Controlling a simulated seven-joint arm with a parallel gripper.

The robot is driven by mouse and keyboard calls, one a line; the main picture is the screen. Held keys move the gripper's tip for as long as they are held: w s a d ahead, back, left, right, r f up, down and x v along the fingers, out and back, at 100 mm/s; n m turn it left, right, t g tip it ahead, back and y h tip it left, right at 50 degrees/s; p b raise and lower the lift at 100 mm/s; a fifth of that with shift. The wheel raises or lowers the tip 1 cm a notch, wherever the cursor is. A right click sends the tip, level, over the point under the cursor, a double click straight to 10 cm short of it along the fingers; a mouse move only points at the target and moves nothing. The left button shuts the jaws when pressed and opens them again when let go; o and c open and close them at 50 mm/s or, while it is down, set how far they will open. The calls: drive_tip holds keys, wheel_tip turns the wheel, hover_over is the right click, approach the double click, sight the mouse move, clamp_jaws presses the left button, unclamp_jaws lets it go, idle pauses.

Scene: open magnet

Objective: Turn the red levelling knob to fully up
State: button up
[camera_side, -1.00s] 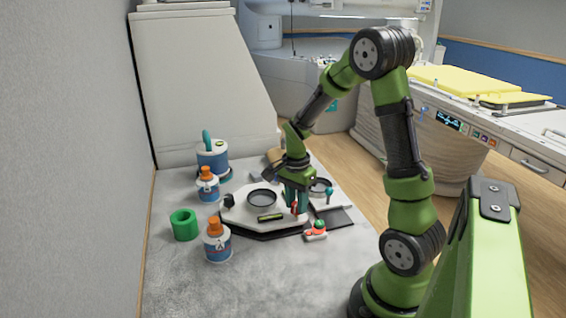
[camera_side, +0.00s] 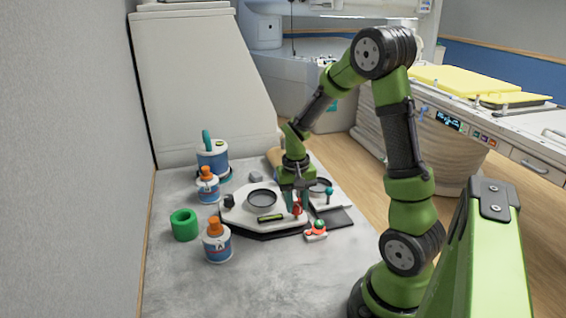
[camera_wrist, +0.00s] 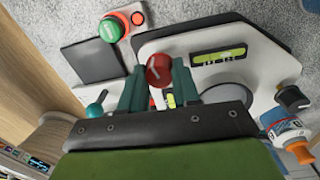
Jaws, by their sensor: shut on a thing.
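The red levelling knob (camera_wrist: 159,70) has a pale pointer line and sits at the edge of the white levelling device (camera_wrist: 198,42). In the wrist view my gripper (camera_wrist: 158,80) has its two teal fingers on either side of the knob, shut on it. In the side view the knob (camera_side: 297,209) shows as a small red spot below my gripper (camera_side: 295,205). A yellow-green bubble level (camera_wrist: 218,56) lies on the device beside the knob. Part of the device is hidden behind my gripper.
A red-and-green button box (camera_side: 316,231) stands in front of the device. A teal-topped lever (camera_wrist: 96,105) and a dark pad (camera_wrist: 92,60) are beside it. A green ring (camera_side: 184,225) and bottles, one orange-capped (camera_side: 217,243), stand left. The front of the table is clear.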

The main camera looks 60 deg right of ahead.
drive_tip(key=n, duration=0.4)
drive_tip(key=shift+w+n, duration=0.1)
drive_tip(key=shift+n, duration=0.3)
drive_tip(key=n, duration=0.4)
drive_tip(key=shift+n, duration=0.3)
clamp_jaws()
drive_tip(key=n, duration=0.4)
drive_tip(key=shift+d+r+t, duration=0.1)
drive_tip(key=shift+t, duration=0.3)
drive_tip(key=n, duration=0.5)
drive_tip(key=shift+n, duration=0.4)
drive_tip(key=o, duration=0.7)
unclamp_jaws()
drive_tip(key=o, duration=0.3)
drive_tip(key=shift+o, duration=0.2)
